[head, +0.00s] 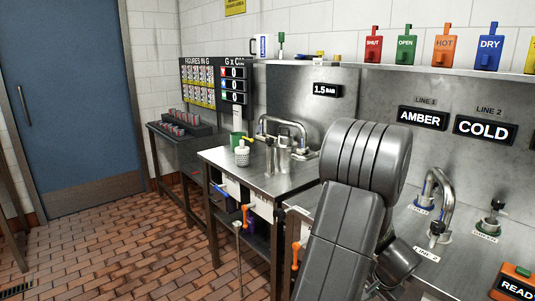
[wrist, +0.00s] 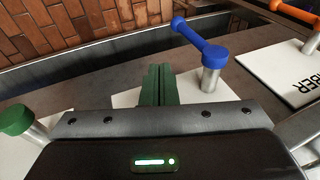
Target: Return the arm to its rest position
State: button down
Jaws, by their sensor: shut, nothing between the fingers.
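In the head view my grey arm (head: 350,215) is bent up in front of the steel benches, and it hides my gripper there. In the wrist view the dark green fingers of my gripper (wrist: 157,84) are together, with nothing between them. They are near a blue lever valve (wrist: 210,62) on a metal post, apart from it as far as I can tell. A green knob (wrist: 15,117) is at the left, and an orange handle (wrist: 296,12) is at the upper right.
A steel bench with a sink tap (head: 284,130) stands left of my arm. Taps (head: 437,205) and line signs are at its right. Colored tags hang on the wall shelf. The brick floor (head: 110,240) at the left is clear up to a blue door (head: 75,100).

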jog(key=shift+w+a+r+g+h+p, duration=0.15)
jog(key=shift+r+g+h+p, duration=0.35)
jog(key=shift+p, duration=0.5)
jog(key=shift+w+a+r+g+h+p, duration=0.15)
jog(key=shift+r+g+h+p, duration=0.4)
jog(key=shift+p, duration=0.4)
jog(key=shift+g, duration=0.25)
